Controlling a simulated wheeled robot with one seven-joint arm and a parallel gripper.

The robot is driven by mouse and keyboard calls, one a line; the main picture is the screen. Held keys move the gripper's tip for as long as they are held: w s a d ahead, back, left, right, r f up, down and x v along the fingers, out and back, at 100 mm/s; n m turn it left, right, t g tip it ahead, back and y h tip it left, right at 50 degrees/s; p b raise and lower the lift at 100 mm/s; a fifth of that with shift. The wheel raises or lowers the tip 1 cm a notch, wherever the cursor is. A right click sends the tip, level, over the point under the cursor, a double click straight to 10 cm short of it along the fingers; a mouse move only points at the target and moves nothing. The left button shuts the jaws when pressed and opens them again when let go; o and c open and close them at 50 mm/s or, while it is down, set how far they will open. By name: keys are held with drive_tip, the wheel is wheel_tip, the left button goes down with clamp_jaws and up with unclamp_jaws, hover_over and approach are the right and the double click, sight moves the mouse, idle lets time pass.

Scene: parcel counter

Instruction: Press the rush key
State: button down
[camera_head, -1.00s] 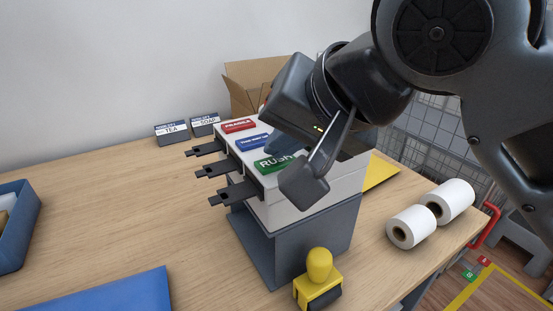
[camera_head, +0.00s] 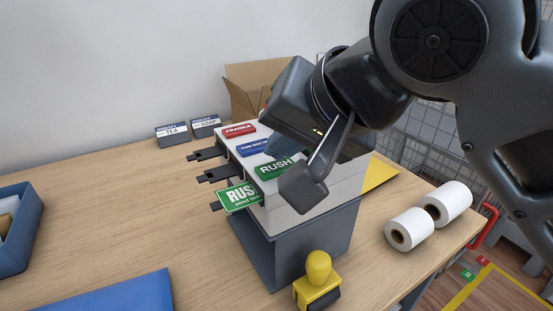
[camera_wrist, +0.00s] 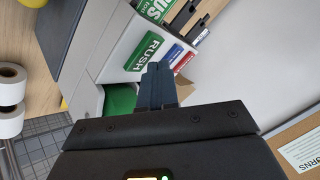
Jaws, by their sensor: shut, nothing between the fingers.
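The green RUSH key (camera_head: 271,168) is on top of the white label machine (camera_head: 290,212), nearest the front. It also shows in the wrist view (camera_wrist: 147,52). A green RUSH label (camera_head: 238,197) sticks out of the nearest slot. The red FRAGILE key (camera_head: 239,129) and the blue key (camera_head: 252,147) sit behind; the gripper partly hides the blue one.
A yellow-handled stamp (camera_head: 319,272) stands in front of the machine. White paper rolls (camera_head: 409,229) lie to the right. An open cardboard box (camera_head: 247,87) is behind. A blue tray (camera_head: 20,225) is at the left. The table left of the machine is mostly clear.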

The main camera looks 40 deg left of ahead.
sight(282, 169)
drive_tip(key=shift+r, duration=0.2)
wheel_tip(282, 169, up, 6)
drive_tip(key=p, duration=0.6)
drive_tip(key=shift+f, duration=0.15)
idle(0.5)
